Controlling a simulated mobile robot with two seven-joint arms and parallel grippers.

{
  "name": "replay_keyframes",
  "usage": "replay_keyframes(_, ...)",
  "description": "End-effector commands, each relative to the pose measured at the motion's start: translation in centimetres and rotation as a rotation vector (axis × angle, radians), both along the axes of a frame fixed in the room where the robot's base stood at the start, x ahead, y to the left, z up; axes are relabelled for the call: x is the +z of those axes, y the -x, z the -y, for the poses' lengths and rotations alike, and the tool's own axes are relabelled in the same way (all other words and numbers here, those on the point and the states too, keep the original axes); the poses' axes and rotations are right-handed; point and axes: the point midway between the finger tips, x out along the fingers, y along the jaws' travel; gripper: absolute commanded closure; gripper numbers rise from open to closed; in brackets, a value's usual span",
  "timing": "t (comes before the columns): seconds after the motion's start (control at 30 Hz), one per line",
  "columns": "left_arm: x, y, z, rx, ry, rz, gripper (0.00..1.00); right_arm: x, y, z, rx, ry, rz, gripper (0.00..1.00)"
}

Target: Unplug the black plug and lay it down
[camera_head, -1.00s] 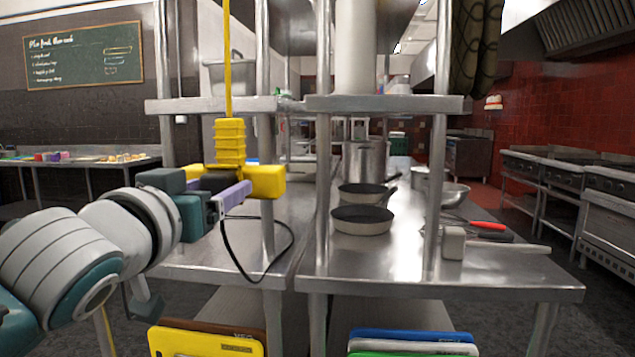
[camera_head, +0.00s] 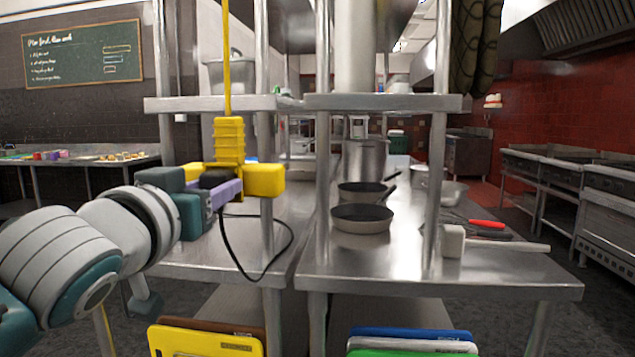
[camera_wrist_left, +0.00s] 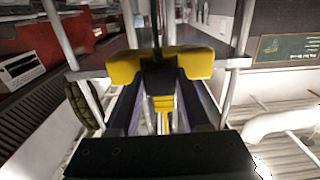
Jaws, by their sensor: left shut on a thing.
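A yellow outlet block (camera_head: 265,180) hangs in the head view under a ribbed yellow sleeve (camera_head: 229,140) on a yellow cord. The black plug (camera_head: 217,178) is at the block, and its black cable (camera_head: 231,255) hangs in a loop below. My left gripper (camera_head: 219,187) is shut on the plug. Its purple finger shows on the near side. In the left wrist view the plug (camera_wrist_left: 158,75) sits between the two yellow ends of the block, with the fingers on each side of it. I cannot tell how deep it sits in the block. My right gripper is not in view.
A steel table (camera_head: 400,265) with posts and an upper shelf (camera_head: 385,103) stands close behind the block. Frying pans (camera_head: 362,218), a mallet (camera_head: 453,241) and a red-handled tool (camera_head: 487,224) lie on it. Cutting boards (camera_head: 208,340) stand below.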

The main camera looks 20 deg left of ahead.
Motion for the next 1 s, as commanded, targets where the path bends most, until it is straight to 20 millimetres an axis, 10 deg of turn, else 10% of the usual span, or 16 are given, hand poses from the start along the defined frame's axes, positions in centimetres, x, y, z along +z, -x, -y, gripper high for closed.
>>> replay_keyframes(1.0,0.0,2.5,0.6,-0.001,0.001,0.0,1.0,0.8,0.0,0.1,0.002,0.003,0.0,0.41)
